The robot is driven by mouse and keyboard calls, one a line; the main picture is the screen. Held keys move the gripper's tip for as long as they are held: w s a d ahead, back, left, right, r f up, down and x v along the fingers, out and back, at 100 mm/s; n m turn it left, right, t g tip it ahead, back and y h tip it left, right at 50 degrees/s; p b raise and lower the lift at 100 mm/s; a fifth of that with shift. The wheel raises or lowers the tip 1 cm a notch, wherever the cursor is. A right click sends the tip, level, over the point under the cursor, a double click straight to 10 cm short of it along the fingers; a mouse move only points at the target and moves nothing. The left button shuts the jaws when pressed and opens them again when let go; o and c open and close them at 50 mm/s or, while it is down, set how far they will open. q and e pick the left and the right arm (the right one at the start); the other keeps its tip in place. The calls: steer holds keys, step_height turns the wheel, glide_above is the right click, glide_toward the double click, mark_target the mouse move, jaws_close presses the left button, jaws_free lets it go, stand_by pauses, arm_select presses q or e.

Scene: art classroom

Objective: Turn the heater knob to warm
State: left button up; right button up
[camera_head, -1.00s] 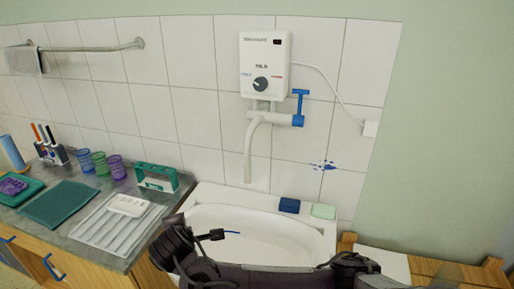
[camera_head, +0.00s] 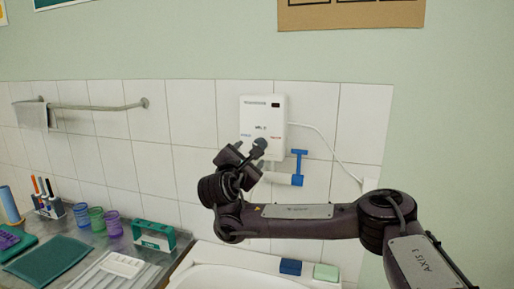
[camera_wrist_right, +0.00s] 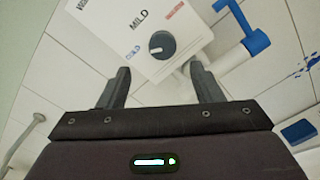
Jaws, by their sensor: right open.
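The water heater (camera_head: 262,115) is a white box on the tiled wall, and it fills the upper part of the right wrist view (camera_wrist_right: 120,25). Its round dark knob (camera_wrist_right: 161,44) shows there with a light pointer mark, below the word MILD and between a blue label on the left and a red label on the right. My right gripper (camera_wrist_right: 160,82) is open, its two fingers apart on either side below the knob and no contact visible. In the head view my right gripper (camera_head: 250,148) is in front of the heater's lower part. My left gripper is not in view.
A blue lever (camera_head: 298,165) sits on the pipe just right of and below the heater. A white basin (camera_head: 235,280) is below. Cups, a green holder (camera_head: 153,235) and a tray stand on the counter at left.

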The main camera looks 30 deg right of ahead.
steer(key=shift+w+d+r+p, duration=0.15)
steer(key=shift+w+p, duration=0.25)
steer(key=shift+p, duration=0.25)
steer(key=shift+w+d+p, duration=0.2)
steer(key=shift+d+p, duration=0.4)
steer(key=p+x, duration=0.2)
steer(key=x, duration=0.2)
steer(key=shift+w+d, duration=0.1)
steer(key=shift+d, duration=0.25)
steer(key=shift+w+d+f, duration=0.25)
steer(key=shift+w+d, duration=0.05)
steer(key=c, duration=1)
